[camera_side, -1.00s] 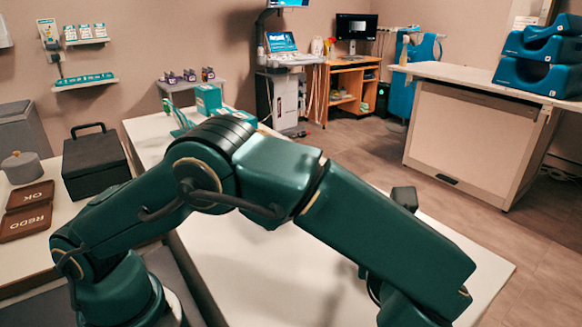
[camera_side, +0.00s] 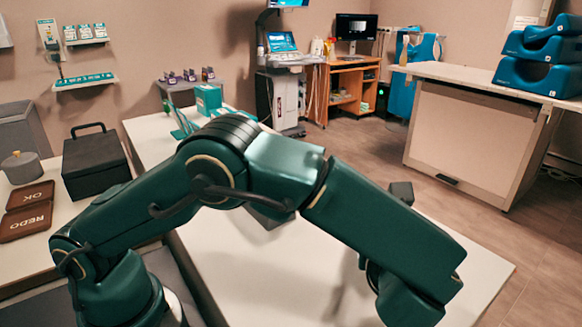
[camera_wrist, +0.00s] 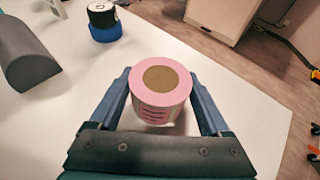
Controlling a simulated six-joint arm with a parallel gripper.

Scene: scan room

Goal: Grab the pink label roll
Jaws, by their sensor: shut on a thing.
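The pink label roll (camera_wrist: 145,101) shows in the wrist view, with a pink top, a round tan core and printed lines on its side. My gripper (camera_wrist: 162,92) is shut on it, with one blue finger on each side of the roll. The white table top lies below; I cannot tell from this view how far the roll is above it. In the side view my green arm hides the roll and the fingertips.
In the wrist view a black-and-blue round object (camera_wrist: 104,20) stands on the white table (camera_wrist: 235,115), and a dark grey rounded block (camera_wrist: 26,55) lies at left. In the side view, a black box (camera_side: 95,165) and brown OK and REDO trays (camera_side: 27,212) sit at left.

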